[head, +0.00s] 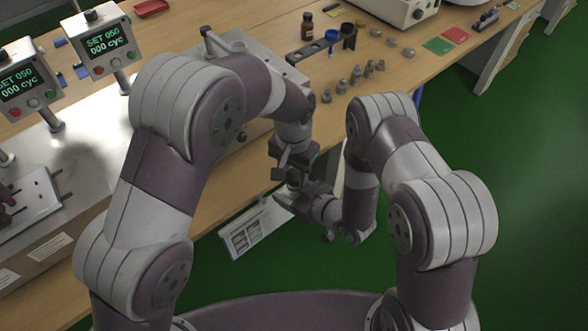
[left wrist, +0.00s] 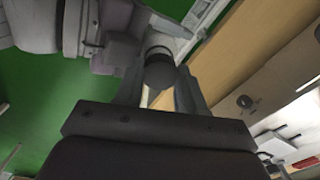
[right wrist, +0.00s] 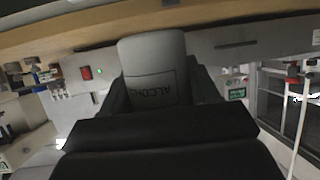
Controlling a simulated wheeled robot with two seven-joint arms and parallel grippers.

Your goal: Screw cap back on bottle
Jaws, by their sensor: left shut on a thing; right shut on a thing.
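My left gripper (head: 284,168) and right gripper (head: 300,187) meet in front of the bench edge in the head view. In the left wrist view, my left gripper (left wrist: 160,82) is shut on a dark round cap (left wrist: 158,74). A pale rounded part of the bottle (left wrist: 157,40) shows just beyond the cap. In the right wrist view, my right gripper (right wrist: 158,88) is shut on the pale bottle (right wrist: 152,50), which carries an alcohol label. The cap and bottle are close together; I cannot tell whether they touch or are threaded. In the head view the grippers mostly hide both.
The wooden bench (head: 405,75) runs behind my arms. It carries a small brown bottle (head: 307,27), a black holder (head: 325,42), several grey metal pieces (head: 355,76) and two counter displays (head: 108,39). Open green floor (head: 520,190) lies at right.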

